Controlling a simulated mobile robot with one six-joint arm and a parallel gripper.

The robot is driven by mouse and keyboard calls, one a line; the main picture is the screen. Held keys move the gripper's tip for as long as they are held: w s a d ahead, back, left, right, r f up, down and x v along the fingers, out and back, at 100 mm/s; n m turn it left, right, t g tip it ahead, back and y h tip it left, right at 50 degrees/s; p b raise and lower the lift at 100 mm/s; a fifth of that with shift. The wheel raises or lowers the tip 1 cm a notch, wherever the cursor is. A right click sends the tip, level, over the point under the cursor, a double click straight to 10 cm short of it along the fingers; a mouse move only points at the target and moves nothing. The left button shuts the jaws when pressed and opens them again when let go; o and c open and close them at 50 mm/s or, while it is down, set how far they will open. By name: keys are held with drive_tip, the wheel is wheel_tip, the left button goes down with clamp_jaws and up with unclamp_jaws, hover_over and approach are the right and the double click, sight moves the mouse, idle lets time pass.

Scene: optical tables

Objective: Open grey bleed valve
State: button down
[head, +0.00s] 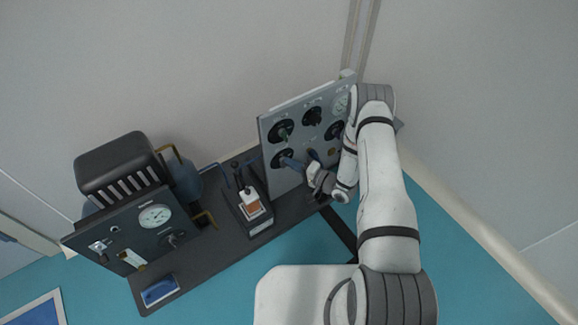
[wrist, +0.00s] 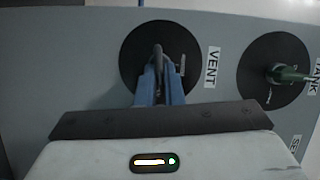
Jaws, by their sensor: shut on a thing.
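The grey valve handle (wrist: 157,50) stands out from a black round disc (wrist: 136,62) labelled VENT on a grey upright panel. In the wrist view my gripper (wrist: 160,72) has its blue fingers closed on this handle, one on each side. The fingers hide its lower part. In the head view my gripper (head: 285,161) reaches in from the right to the lower left disc (head: 276,153) of the panel (head: 285,182). The handle's exact angle is hard to tell there.
A green-handled valve (wrist: 287,74) on another black disc is just right of the VENT valve, its label partly cut off. The panel also carries other valves (head: 312,117) and a gauge (head: 341,104). On the dark table, a small device (head: 252,208) and a dark gauge box (head: 130,235) stand left.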

drive_tip(key=shift+s+f+m+y+b, duration=0.2)
drive_tip(key=shift+f+m+y+b, duration=0.1)
drive_tip(key=shift+m, duration=0.3)
drive_tip(key=shift+m, duration=0.3)
drive_tip(key=c, duration=1.6)
unclamp_jaws()
drive_tip(key=shift+w+r, duration=0.1)
drive_tip(key=shift+o, duration=0.2)
drive_tip(key=shift+d, duration=0.1)
drive_tip(key=p+v, duration=0.2)
drive_tip(key=v, duration=0.5)
drive_tip(key=shift+s+d, duration=0.2)
drive_tip(key=shift+s, duration=0.05)
